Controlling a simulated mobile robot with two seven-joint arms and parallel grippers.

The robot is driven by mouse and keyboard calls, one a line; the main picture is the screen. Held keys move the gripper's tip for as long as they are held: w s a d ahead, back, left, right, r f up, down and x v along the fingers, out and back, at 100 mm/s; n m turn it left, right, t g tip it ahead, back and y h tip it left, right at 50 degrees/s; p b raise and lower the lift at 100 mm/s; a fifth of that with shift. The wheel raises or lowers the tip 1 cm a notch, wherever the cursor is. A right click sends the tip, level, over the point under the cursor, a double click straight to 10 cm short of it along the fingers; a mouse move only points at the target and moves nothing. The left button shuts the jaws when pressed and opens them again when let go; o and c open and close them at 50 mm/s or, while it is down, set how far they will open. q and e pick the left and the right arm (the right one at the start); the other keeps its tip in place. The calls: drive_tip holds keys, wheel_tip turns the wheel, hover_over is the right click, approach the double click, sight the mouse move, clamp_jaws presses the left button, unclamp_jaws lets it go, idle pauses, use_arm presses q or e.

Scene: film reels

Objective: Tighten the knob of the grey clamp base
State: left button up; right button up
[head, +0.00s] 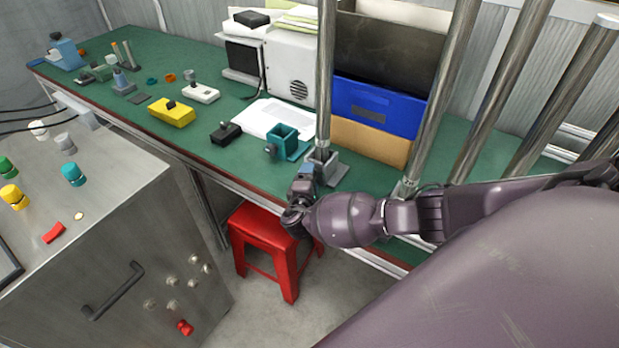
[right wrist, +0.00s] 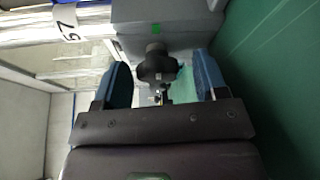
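The grey clamp base (head: 333,171) stands near the front edge of the green workbench, with a metal pole rising from it. My right gripper (head: 303,174) is at its front side and hides its knob in the head view. In the right wrist view, the black knob (right wrist: 157,68) sticks out from the grey clamp base (right wrist: 180,14). The blue fingers of my right gripper (right wrist: 160,74) stand open on either side of the knob, with a gap showing on both sides. My left gripper is not in view.
A teal clamp base (head: 283,140) stands just left of the grey one. A black clamp (head: 226,133) and a yellow box (head: 171,112) lie farther left. A red stool (head: 268,236) is below the bench edge.

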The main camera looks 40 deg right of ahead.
drive_tip(key=shift+s+a+r, duration=0.1)
drive_tip(key=shift+s+a, duration=0.25)
drive_tip(key=p+v, duration=0.1)
drive_tip(key=v, duration=0.8)
drive_tip(key=shift+s+a, duration=0.25)
